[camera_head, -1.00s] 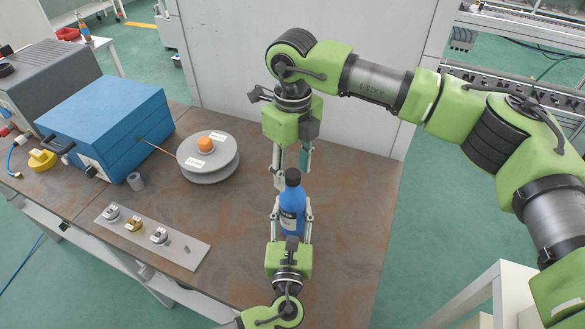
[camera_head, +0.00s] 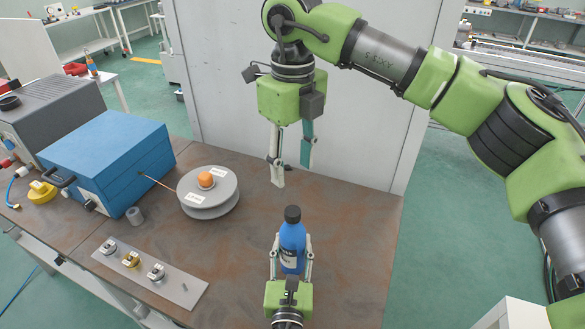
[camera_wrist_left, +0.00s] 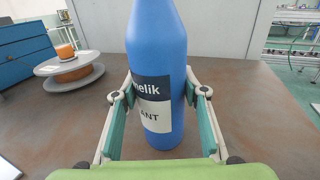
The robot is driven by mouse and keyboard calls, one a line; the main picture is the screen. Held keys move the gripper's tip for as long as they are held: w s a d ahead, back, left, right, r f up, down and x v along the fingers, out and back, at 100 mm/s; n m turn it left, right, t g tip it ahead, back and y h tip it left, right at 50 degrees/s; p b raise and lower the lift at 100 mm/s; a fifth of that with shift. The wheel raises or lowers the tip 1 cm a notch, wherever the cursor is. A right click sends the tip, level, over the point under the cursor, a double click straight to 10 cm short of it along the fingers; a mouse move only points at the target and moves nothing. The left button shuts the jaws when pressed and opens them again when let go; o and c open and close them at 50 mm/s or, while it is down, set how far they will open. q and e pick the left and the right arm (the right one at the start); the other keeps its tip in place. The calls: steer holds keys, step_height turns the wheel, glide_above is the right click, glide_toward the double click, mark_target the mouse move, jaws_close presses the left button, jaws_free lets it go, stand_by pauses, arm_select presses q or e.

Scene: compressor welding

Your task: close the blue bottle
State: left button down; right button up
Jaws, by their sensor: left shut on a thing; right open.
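The blue bottle (camera_head: 292,245) stands upright on the brown table, with a black cap (camera_head: 292,213) on its top. My left gripper (camera_head: 291,262) comes from the front edge and is shut around the bottle's lower body. In the left wrist view the bottle (camera_wrist_left: 157,70) sits between the two fingers, its label facing the camera and its top out of frame. My right gripper (camera_head: 291,176) is open and empty, pointing down above and behind the bottle, apart from the cap. How tightly the cap sits cannot be told.
A spool (camera_head: 208,194) with an orange knob and a blue box (camera_head: 108,165) stand to the left. A metal plate (camera_head: 180,288) with small fittings lies at front left. A pale wall panel (camera_head: 370,120) rises behind. The table right of the bottle is clear.

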arm_select(q)
steer(key=c, duration=1.2)
jaws_free()
steer(key=shift+o, duration=0.2)
steer(key=shift+s, duration=0.15)
steer(key=s, duration=1.1)
steer(key=shift+s+a, duration=0.35)
steer(key=shift+s, duration=0.05)
